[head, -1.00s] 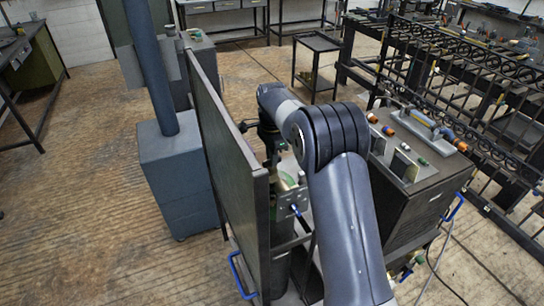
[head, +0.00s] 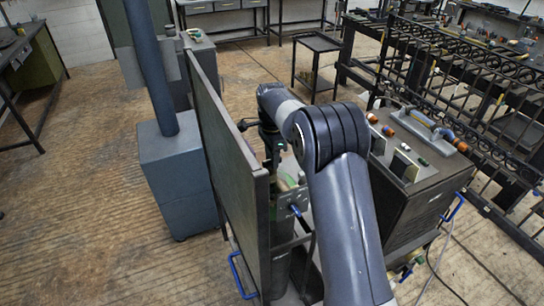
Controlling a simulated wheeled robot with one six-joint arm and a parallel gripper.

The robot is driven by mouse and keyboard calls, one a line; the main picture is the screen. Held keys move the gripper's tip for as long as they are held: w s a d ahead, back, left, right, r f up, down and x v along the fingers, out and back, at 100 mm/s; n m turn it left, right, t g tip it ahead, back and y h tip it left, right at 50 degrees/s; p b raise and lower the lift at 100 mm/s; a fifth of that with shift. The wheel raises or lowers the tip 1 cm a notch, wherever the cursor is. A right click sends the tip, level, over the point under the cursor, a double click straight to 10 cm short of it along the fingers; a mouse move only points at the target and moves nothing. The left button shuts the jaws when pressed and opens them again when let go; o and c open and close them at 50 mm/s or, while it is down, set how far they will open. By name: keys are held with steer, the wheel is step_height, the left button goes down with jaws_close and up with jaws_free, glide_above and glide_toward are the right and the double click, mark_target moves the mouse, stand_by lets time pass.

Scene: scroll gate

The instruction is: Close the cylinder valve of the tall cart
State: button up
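The tall cart stands in the centre, with a dark upright panel (head: 228,170) on its left side and a blue handle (head: 240,276) low at the front. Behind the panel, part of a greenish cylinder with a metal bracket (head: 291,203) shows in a narrow gap. The cylinder valve itself cannot be made out, as my arm and the panel cover that area. My gripper (head: 270,150) points down beside the panel, just above the cylinder area. Its fingers are mostly hidden, and I cannot tell whether they touch anything.
A blue-grey box with a post (head: 176,170) stands left of the panel. A black gate frame (head: 470,80) fills the right. The floor at left is clear.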

step_height(320, 180, up, 11)
steer(key=b, duration=0.1)
steer(key=shift+f+b, duration=0.15)
steer(key=shift+b, duration=0.15)
steer(key=shift+f, duration=0.1)
stand_by(0.4)
step_height(320, 180, down, 11)
steer(key=shift+r+p, duration=0.15)
steer(key=shift+p, duration=0.7)
steer(key=shift+r, duration=0.15)
